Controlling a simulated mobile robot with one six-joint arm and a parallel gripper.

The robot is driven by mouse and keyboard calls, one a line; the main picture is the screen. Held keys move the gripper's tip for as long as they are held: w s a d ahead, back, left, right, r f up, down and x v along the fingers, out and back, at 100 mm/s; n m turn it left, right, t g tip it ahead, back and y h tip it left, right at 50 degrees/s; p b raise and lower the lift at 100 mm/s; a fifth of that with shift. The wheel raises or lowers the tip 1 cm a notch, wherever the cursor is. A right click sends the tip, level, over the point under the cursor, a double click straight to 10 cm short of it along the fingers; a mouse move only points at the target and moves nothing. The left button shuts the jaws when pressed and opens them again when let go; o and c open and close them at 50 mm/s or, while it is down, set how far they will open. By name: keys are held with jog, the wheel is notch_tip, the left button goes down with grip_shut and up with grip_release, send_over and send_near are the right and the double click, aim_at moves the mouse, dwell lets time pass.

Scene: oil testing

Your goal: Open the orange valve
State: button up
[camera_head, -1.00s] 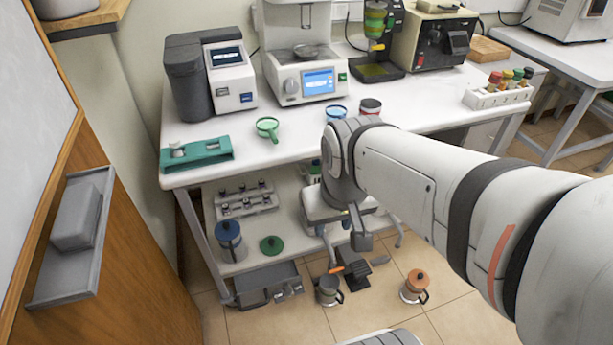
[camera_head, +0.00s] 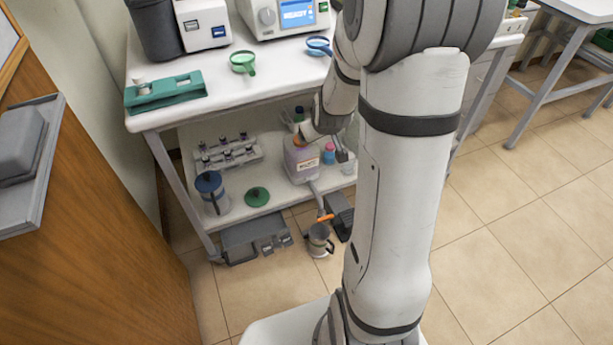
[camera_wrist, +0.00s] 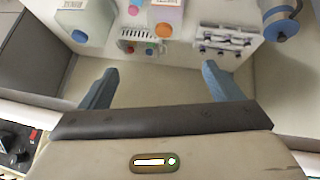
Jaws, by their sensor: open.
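The orange valve (camera_head: 325,218) is a small orange lever at the lower end of a grey pipe that comes down from the shelf's front edge, in the head view. It sits just above a metal cup (camera_head: 319,241) on the floor. I cannot make out the valve in the wrist view. My gripper (camera_wrist: 160,88) is open and empty, its two blue-grey fingers spread apart. In the head view, my arm reaches down by the lower shelf, above and apart from the valve, and partly hides the gripper.
A vial rack (camera_head: 228,153) is behind. A grey box (camera_head: 255,240) sits below. Floor at right is clear.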

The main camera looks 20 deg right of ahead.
jog(key=w+d+f+n+t+y+b, duration=0.1)
jog(key=w+d+f+b, duration=0.15)
jog(key=f, duration=0.55)
jog(key=w+d+f+t+b, duration=0.1)
jog(key=w+f+b, duration=0.15)
jog(key=f, duration=0.45)
jog(key=t+y+b, duration=0.2)
jog(key=t+b, duration=0.3)
jog(key=b, duration=0.3)
send_over(325, 217)
jog(key=d, duration=0.1)
jog(key=f, duration=2.5)
jog(key=shift+w+d, duration=0.1)
jog(key=shift+w, duration=0.1)
jog(key=s+f+m+t+b, duration=0.2)
jog(key=s+f+t+b, duration=0.2)
jog(key=s+f, duration=0.5)
jog(key=shift+h, duration=0.3)
jog(key=w, duration=0.2)
jog(key=w+b, duration=0.1)
jog(key=w, duration=0.2)
jog(key=w+a+f, duration=0.1)
jog(key=w, duration=0.2)
jog(key=shift+w+a+f, duration=0.1)
jog(key=shift+w, duration=0.15)
